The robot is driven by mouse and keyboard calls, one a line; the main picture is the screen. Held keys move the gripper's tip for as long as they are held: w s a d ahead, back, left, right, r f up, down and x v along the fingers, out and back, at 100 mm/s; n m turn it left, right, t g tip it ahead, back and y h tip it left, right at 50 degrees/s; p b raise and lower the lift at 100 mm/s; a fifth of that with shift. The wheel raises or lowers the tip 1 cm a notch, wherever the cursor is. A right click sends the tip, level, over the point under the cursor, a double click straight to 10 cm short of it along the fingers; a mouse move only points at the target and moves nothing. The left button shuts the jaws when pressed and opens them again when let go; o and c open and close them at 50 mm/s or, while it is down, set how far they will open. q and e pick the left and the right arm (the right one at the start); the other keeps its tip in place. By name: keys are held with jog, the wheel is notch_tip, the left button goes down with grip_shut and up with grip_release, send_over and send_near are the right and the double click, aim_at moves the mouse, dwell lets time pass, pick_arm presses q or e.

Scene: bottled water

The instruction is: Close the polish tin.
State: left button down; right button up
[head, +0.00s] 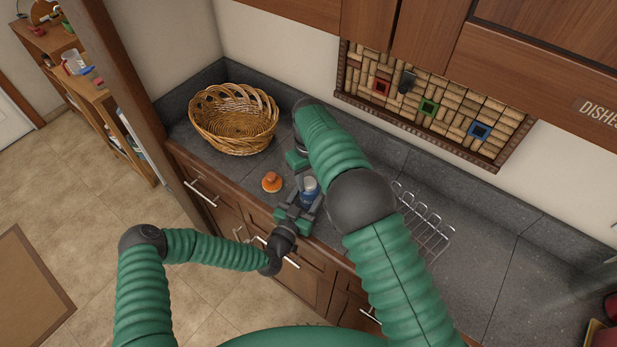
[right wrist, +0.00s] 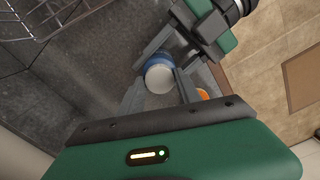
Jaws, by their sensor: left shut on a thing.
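A small blue container with a pale, whitish top (head: 309,188), which I take for the polish tin, stands on the dark counter near its front edge. Its round white top also shows in the right wrist view (right wrist: 160,78). My left gripper (head: 299,203) is shut on its lower part from the front. My right gripper (right wrist: 160,92) is open, with its fingers spread around the container; in the head view my right arm partly hides it. I cannot tell whether the white top is a separate lid. An orange knob-shaped object (head: 271,182) sits just left of the container.
A wicker basket (head: 234,122) stands at the back left of the counter (head: 400,165). A wire rack (head: 425,225) lies to the right of my right arm. The wall with a cork panel (head: 430,108) is behind. The counter's front edge is close to the container.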

grip_shut()
jog(key=o, duration=0.7)
grip_release()
notch_tip(320, 180, up, 12)
pick_arm(q)
jog(key=c, duration=0.5)
grip_release()
pick_arm(e)
jog(key=shift+w, duration=0.1)
